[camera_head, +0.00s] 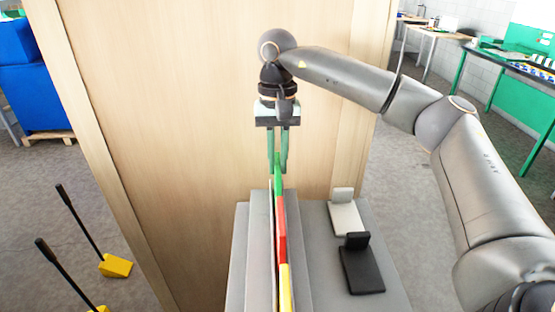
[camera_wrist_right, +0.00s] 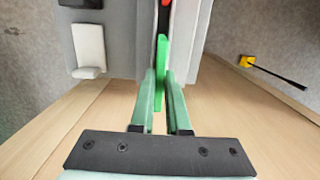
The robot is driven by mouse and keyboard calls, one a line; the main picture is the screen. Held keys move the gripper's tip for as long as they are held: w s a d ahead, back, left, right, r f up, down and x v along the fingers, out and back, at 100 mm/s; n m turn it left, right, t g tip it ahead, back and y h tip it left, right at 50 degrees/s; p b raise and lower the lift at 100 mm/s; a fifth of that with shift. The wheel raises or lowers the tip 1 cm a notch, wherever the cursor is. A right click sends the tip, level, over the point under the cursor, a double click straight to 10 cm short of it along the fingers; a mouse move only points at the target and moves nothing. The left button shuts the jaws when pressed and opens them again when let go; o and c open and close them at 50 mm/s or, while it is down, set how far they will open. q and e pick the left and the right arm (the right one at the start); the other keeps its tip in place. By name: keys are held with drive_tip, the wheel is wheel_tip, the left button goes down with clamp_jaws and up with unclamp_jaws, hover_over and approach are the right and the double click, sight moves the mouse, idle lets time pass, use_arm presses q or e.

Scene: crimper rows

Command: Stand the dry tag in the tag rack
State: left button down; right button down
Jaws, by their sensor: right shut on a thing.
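My right gripper (camera_head: 278,165) is shut on a thin green tag (camera_head: 279,184), pointing down at the far end of the grey tag rack (camera_head: 258,245). The right wrist view shows the green tag (camera_wrist_right: 161,62) upright between the fingertips (camera_wrist_right: 160,80). The green tag lines up with a red tag (camera_head: 282,228) and a yellow tag (camera_head: 286,287), which stand in the rack's long slot between grey walls. The green tag's lower edge is hidden, so I cannot tell how deep it sits. No marking shows which tag is the dry one. My left gripper is not in view.
A white L-shaped stand (camera_head: 344,217) and a black one (camera_head: 361,268) sit on the grey surface right of the rack. A tall wooden panel (camera_head: 200,120) rises just behind. Yellow long-handled dustpans (camera_head: 116,266) stand on the floor at left.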

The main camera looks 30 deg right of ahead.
drive_tip(key=shift+f, duration=0.1)
drive_tip(key=c, duration=1.3)
unclamp_jaws()
drive_tip(key=shift+c, duration=0.2)
drive_tip(key=o, duration=0.4)
drive_tip(key=shift+o, duration=0.2)
drive_tip(key=r, duration=0.7)
drive_tip(key=shift+w+d, duration=0.1)
drive_tip(key=shift+w, duration=0.2)
drive_tip(key=shift+w+d+r+p, duration=0.1)
drive_tip(key=shift+r+p, duration=0.6)
drive_tip(key=shift+r, duration=0.6)
drive_tip(key=shift+w+d+r+p, duration=0.1)
drive_tip(key=shift+r+p, duration=0.55)
drive_tip(key=shift+r, duration=0.65)
